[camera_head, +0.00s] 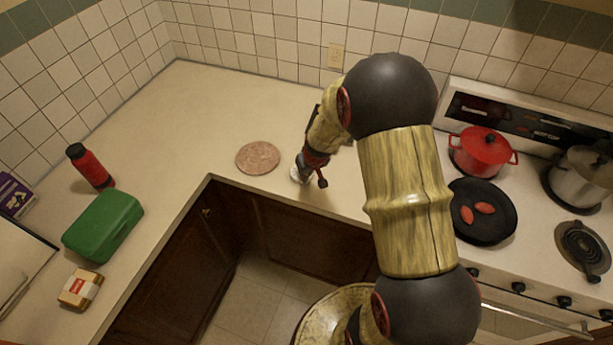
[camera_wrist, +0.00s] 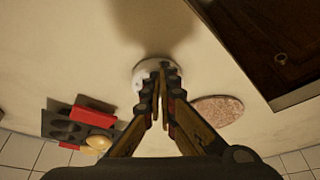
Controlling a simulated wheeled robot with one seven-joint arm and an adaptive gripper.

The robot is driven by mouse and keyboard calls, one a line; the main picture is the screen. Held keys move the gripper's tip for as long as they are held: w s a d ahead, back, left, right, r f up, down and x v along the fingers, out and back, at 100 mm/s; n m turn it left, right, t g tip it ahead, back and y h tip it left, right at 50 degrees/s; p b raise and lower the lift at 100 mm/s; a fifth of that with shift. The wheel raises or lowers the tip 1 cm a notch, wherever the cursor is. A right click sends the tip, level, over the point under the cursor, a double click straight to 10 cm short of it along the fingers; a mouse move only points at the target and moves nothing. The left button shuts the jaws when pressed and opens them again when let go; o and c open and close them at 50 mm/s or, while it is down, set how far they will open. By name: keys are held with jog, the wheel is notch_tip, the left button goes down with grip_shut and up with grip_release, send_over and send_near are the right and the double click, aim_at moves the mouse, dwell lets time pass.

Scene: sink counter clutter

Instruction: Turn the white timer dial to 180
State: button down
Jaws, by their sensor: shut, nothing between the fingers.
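The white timer dial (camera_wrist: 144,72) sits on the counter under my fingertips in the wrist view, a small round white thing partly hidden by the fingers. In the head view the white timer dial (camera_head: 296,173) shows only partly beside my gripper (camera_head: 309,178). My gripper (camera_wrist: 160,84) is shut with nothing between its fingers. Its tips overlap the dial in the wrist view; I cannot tell whether they touch it. Any marks on the dial are too small to read.
A round brown board (camera_head: 257,158) lies left of my gripper. A dark tray with a red item (camera_wrist: 92,116) and a yellowish round thing (camera_wrist: 98,144) lie near my gripper. The stove holds a red pot (camera_head: 482,150) and a black pan (camera_head: 483,226). The left counter holds a green box (camera_head: 103,225) and red bottle (camera_head: 91,167).

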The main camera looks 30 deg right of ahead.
jog(key=shift+w+a+f+b, duration=0.1)
jog(key=shift+w+b, duration=0.25)
jog(key=shift+w, duration=0.05)
jog(key=shift+a+b, duration=0.1)
jog(key=shift+b, duration=0.2)
